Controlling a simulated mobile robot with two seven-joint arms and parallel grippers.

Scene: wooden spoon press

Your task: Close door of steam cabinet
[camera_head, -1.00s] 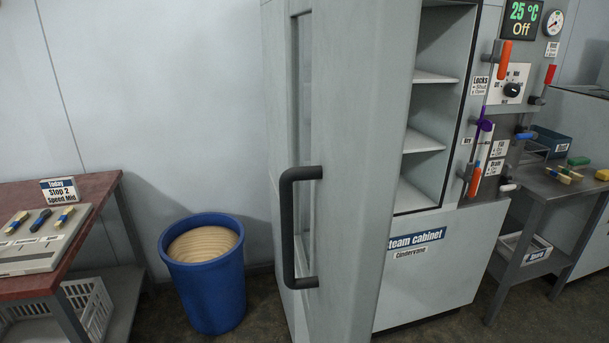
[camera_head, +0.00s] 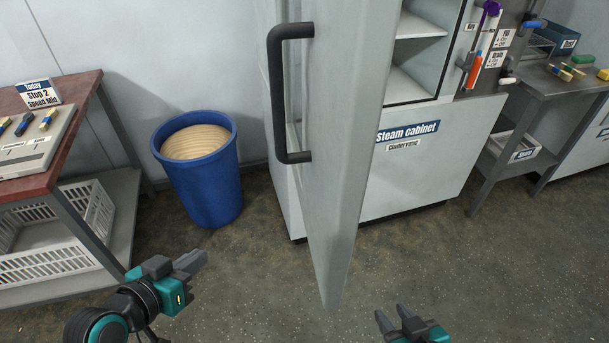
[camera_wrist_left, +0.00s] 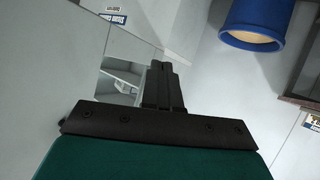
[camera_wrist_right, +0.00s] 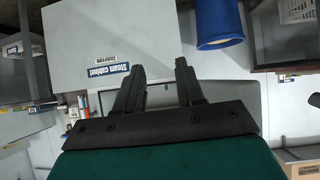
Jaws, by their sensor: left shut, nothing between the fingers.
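The steam cabinet (camera_head: 425,165) stands at the centre right, with its label on the lower front. Its grey door (camera_head: 345,130) stands open and points towards me. The door's dark handle (camera_head: 276,92) is on the left face of the door. Shelves show in the opening behind it. My left gripper (camera_head: 194,260) is shut and empty, low at the left, apart from the door; its fingers (camera_wrist_left: 160,85) are together in the left wrist view. My right gripper (camera_head: 393,318) is open and empty at the bottom edge, to the right of the door; its fingers (camera_wrist_right: 158,85) are spread in the right wrist view.
A blue bin (camera_head: 203,185) stands left of the cabinet. A red-topped table (camera_head: 75,100) with a white basket (camera_head: 75,215) beneath is at the left. A grey side table (camera_head: 545,95) is at the right. The floor (camera_head: 270,290) in front is clear.

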